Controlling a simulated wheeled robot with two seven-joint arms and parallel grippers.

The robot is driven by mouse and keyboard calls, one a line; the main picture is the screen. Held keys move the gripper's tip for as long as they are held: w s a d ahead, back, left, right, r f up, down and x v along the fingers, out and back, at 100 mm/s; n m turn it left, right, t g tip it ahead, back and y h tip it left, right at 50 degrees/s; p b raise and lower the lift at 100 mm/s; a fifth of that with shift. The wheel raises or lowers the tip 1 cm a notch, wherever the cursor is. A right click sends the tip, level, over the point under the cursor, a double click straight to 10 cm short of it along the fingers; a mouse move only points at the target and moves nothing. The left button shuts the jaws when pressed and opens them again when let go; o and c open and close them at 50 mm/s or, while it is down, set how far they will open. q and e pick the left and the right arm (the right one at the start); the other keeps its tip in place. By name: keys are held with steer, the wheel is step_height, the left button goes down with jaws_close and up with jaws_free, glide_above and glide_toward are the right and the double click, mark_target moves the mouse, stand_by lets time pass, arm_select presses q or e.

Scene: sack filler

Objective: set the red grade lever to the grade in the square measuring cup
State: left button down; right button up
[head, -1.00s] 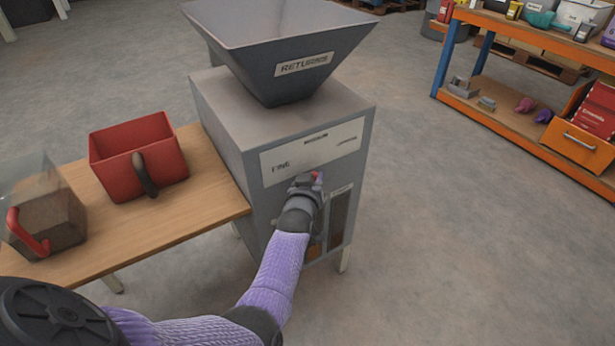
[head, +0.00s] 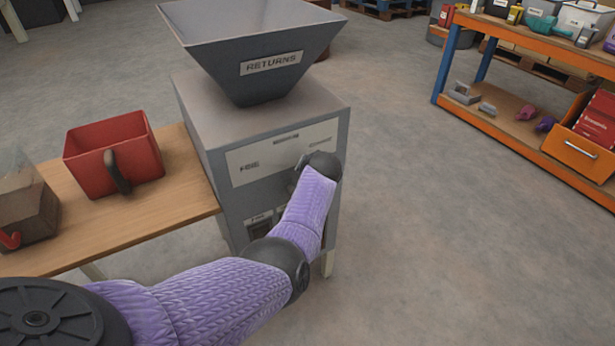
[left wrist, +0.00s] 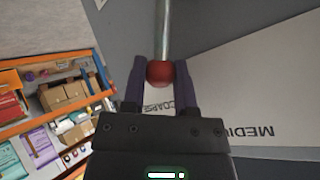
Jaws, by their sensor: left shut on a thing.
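My left gripper (left wrist: 160,66) is shut on the round red knob (left wrist: 159,75) of the grade lever, whose metal rod (left wrist: 163,32) runs up from it in the left wrist view. The knob sits beside the COARSE label (left wrist: 158,104), partly covered by a finger; the MEDIUM label (left wrist: 250,131) is farther right. In the head view my wrist hides the knob at the right side of the grey machine's front panel (head: 262,158). A clear square cup (head: 28,205) with a red handle and brownish contents stands on the wooden table's left; its grade is unclear.
A red square container (head: 112,160) with a dark handle stands on the wooden table (head: 150,218). A grey RETURNS hopper (head: 250,75) tops the machine. An orange shelf bench (head: 530,135) stands at right. The floor between is clear.

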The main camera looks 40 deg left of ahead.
arm_select(q)
steer(key=shift+w+d+f+m+g+b, duration=0.35)
steer(key=shift+f+g+b, duration=0.2)
steer(key=shift+b, duration=0.3)
steer(key=shift+w+y+b, duration=0.2)
steer(key=shift+y+b, duration=0.1)
arm_select(e)
steer(key=x, duration=0.3)
steer(key=shift+s+a+r, duration=0.1)
steer(key=shift+s+a, duration=0.05)
steer(key=shift+s, duration=0.1)
arm_select(q)
steer(key=shift+g, duration=0.25)
steer(key=shift+r, duration=0.1)
arm_select(e)
steer(key=shift+d, duration=0.3)
arm_select(q)
steer(key=c, duration=0.7)
jaws_free()
steer(key=shift+o, duration=0.2)
arm_select(e)
steer(key=shift+a, duration=0.1)
